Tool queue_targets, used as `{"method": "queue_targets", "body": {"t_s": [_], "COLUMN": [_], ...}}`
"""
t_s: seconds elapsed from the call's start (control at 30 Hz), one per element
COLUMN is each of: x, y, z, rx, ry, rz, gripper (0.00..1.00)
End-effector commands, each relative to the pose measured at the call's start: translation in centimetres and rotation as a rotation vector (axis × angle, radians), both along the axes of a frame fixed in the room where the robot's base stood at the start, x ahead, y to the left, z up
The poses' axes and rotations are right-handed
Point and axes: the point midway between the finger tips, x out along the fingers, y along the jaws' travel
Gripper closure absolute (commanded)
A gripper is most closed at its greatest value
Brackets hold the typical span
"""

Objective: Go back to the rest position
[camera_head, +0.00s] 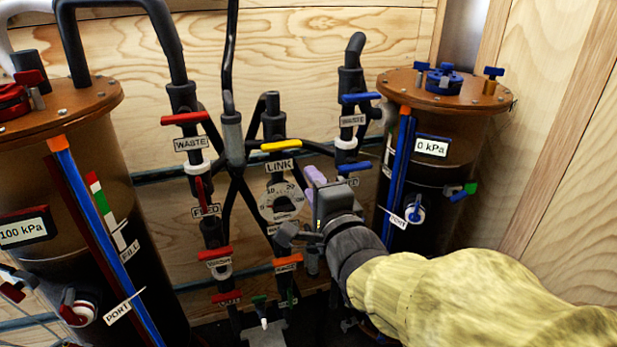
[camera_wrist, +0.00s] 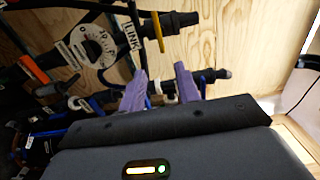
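My gripper (camera_head: 312,182) is in front of the pipework, left of the right filter tank, at the end of my yellow-sleeved arm (camera_head: 450,295). In the wrist view its two purple fingers (camera_wrist: 162,85) stand apart with a gap between them, and nothing is held. Pipes and a blue part show behind the fingers. The yellow LINK valve handle (camera_head: 281,146) is up and left of my gripper, and it also shows in the wrist view (camera_wrist: 157,32). The round dial (camera_head: 281,202) is just left of my gripper. My gripper hides part of the right-hand pipework.
The left tank (camera_head: 150,240) reads 100 kPa and the right tank (camera_head: 470,125) reads 0 kPa. Red-handled valves (camera_head: 185,119) are on the left pipes, blue-handled ones (camera_head: 360,97) on the right. A plywood wall (camera_head: 300,50) is close behind.

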Motion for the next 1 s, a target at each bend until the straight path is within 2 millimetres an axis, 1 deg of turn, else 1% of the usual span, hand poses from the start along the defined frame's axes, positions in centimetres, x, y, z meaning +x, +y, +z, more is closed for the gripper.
{"method": "queue_targets", "body": {"t_s": [0.13,0.43,0.57,0.67,0.77,0.8,0.87,1.0], "x": [-0.3,-0.3,-0.1,0.2,0.4,0.4,0.2,-0.8], "y": [-0.1,-0.1,-0.7,-1.9,-3.4,-4.0,-5.0,-7.0], "z": [0.0,0.0,-0.9,-2.7,-5.4,-6.6,-8.4,-12.4], "rx": [0.0,-0.002,-0.057,-0.165,-0.325,-0.395,-0.5,-0.737], "ry": [0.0,0.003,0.028,0.081,0.165,0.205,0.265,0.406], "rz": [0.0,-0.001,-0.017,-0.042,-0.055,-0.055,-0.045,0.022], "gripper": [0.67,0.67,0.67,0.67,0.67,0.67,0.67,0.67]}}
